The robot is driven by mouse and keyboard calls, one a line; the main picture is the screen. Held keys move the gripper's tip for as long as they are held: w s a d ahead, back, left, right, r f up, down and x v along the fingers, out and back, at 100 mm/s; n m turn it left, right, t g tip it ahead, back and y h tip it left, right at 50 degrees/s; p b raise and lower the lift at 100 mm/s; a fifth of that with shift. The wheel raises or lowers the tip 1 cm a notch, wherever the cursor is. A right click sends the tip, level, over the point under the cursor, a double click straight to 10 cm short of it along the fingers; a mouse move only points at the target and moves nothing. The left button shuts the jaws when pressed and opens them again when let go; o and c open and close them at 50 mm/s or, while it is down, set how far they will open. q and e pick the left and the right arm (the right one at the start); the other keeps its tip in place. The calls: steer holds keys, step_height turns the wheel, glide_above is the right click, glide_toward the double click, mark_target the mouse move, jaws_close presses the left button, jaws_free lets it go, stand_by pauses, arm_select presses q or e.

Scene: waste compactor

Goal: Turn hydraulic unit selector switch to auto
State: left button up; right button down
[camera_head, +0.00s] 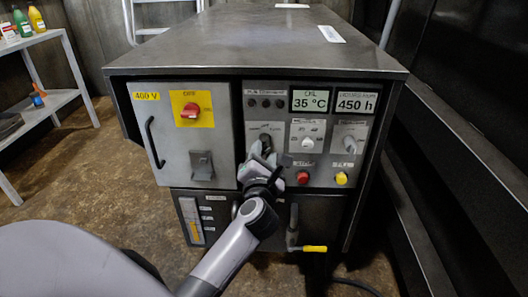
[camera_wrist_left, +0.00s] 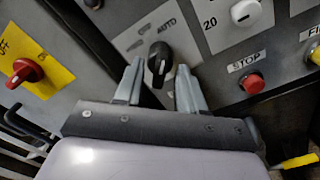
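The selector switch (camera_wrist_left: 159,58) is a black knob with a white pointer line, on a light label plate that reads AUTO at its upper right in the left wrist view. In the head view the switch is mostly hidden by my left gripper (camera_head: 262,152). My left gripper's two grey fingers also show in the left wrist view (camera_wrist_left: 160,74). They are open, one to each side of the knob's lower end, with gaps visible between fingers and knob. The pointer line faces roughly down toward the gripper in that view. My right gripper is not in view.
On the same panel are a white knob (camera_head: 308,143), a red stop button (camera_head: 303,177) and a yellow button (camera_head: 341,178). A red switch (camera_head: 190,111) sits on a yellow plate to the left. A yellow-handled lever (camera_head: 313,248) sticks out below. A shelf (camera_head: 50,107) stands far left.

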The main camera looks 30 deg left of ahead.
mark_target(264, 145)
arm_select(q)
steer(key=shift+x, duration=1.35)
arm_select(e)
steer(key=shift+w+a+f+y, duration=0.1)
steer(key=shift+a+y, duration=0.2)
arm_select(q)
steer(key=c, duration=0.7)
steer(key=shift+r+p, duration=0.15)
steer(key=shift+p, duration=0.15)
steer(key=shift+m+p, duration=0.3)
steer(key=shift+p, duration=0.05)
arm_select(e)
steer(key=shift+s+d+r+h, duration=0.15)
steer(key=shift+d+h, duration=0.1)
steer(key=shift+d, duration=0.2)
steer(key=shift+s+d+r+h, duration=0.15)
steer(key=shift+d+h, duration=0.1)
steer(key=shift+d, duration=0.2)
